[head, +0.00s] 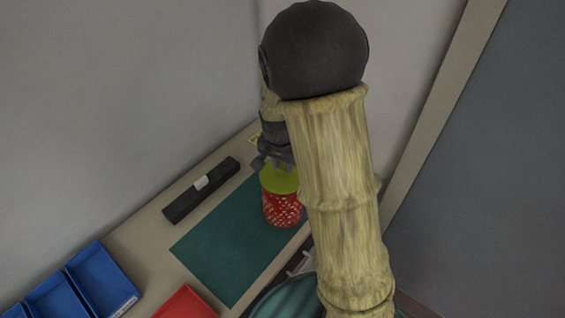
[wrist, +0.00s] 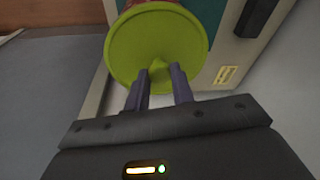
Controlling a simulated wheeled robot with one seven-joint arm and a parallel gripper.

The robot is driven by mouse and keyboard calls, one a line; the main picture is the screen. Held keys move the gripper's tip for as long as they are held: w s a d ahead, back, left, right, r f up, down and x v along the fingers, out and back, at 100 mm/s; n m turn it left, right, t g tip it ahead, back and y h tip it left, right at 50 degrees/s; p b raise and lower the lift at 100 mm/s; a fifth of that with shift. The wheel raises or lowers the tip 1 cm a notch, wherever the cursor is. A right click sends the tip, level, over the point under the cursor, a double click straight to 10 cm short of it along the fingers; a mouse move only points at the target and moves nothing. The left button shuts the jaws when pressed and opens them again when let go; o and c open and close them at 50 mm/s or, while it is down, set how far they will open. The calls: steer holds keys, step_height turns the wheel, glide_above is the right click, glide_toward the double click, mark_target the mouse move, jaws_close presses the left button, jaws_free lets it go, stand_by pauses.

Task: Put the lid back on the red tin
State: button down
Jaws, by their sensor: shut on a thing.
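The red tin (head: 283,211), with a pale pattern on its side, stands upright on the green mat (head: 222,245). The yellow-green round lid (head: 279,181) is at the tin's top, roughly level; I cannot tell whether it is seated or just above the rim. My gripper (head: 272,166) is above the lid. In the wrist view the lid (wrist: 150,40) hides nearly all of the tin, and my gripper (wrist: 159,73) is shut on the lid's small central knob.
A long black cartridge (head: 184,204) with a white label lies left of the mat, by the wall. Blue trays (head: 99,281) stand at the lower left, and a red tray (head: 185,303) at the bottom. The mat left of the tin is clear.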

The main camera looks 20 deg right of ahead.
steer(key=shift+f, duration=0.1)
stand_by(0.8)
steer(key=c, duration=0.6)
jaws_free()
steer(key=shift+c, duration=0.2)
steer(key=shift+w+d+p+v, duration=0.1)
steer(key=shift+w+p+v, duration=0.1)
steer(key=shift+p+v, duration=0.9)
steer(key=shift+w+d+p+v, duration=0.15)
steer(key=shift+w+p+v, duration=0.05)
steer(key=shift+p+v, duration=0.9)
steer(key=shift+w+d+p+v, duration=0.1)
steer(key=shift+w+p+v, duration=0.1)
steer(key=shift+p+v, duration=0.9)
steer(key=shift+r, duration=0.3)
jaws_close()
